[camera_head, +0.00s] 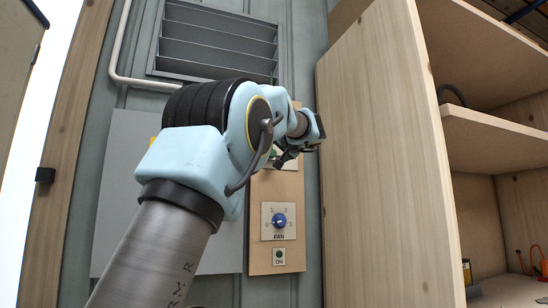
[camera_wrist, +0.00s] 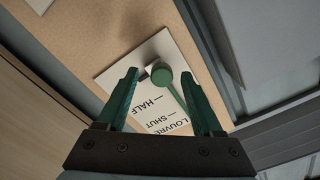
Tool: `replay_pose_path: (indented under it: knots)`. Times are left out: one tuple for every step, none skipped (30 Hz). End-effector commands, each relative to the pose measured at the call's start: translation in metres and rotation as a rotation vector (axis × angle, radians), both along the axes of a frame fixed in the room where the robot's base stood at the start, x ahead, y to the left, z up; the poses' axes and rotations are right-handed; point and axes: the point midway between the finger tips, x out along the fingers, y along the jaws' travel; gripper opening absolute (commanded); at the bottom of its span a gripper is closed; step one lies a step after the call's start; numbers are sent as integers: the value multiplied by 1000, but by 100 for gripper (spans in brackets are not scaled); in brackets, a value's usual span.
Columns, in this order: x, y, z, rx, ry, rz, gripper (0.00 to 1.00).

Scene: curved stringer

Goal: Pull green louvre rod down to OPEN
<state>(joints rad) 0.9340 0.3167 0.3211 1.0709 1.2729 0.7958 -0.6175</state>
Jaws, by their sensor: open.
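The green louvre rod shows in the wrist view with a round green head (camera_wrist: 162,76) and a thin green shaft (camera_wrist: 177,97) slanting down to the right. It is mounted at a white label plate (camera_wrist: 150,102) marked HALF, SHUT and LOUVRE; the lettering looks turned over, and I see no OPEN mark. My gripper (camera_wrist: 160,80) is open, its two green fingers on either side of the rod's head in the picture. I cannot tell whether they touch it. In the head view my gripper (camera_head: 283,158) is at the wooden board, and my arm hides most of the rod.
The louvre vent (camera_head: 215,42) is on the wall above, with grey slats. Below on the wooden board (camera_head: 262,192) are a blue FAN knob (camera_head: 279,220) and an ON switch (camera_head: 279,257). A wooden cabinet side (camera_head: 375,150) stands close on the right.

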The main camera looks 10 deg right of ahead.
Motion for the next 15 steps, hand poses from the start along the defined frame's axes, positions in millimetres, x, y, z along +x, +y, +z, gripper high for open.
replay_pose_path:
  knots:
    - [-10,-2,-3,-2,0,-5,68]
    - [-16,-3,-4,-3,0,-5,68]
    - [-24,-4,-4,-2,1,-5,68]
    - [-30,-5,-4,-3,0,-6,68]
    - [-37,-6,-4,-3,0,-5,68]
    - [-45,-7,-5,-2,1,-6,68]
    - [-50,-8,-5,-2,1,-5,68]
    - [-56,-8,-4,-2,1,-4,68]
    - [-63,-9,-4,-2,1,-5,68]
    - [-68,-9,-4,-2,1,-4,68]
    - [-72,-10,-4,-1,2,-4,68]
    - [-77,-11,-3,-1,2,-4,68]
    - [-81,-11,-3,-1,2,-2,68]
    - [-84,-12,-3,-1,2,-2,68]
    - [-87,-12,-3,-1,2,-3,68]
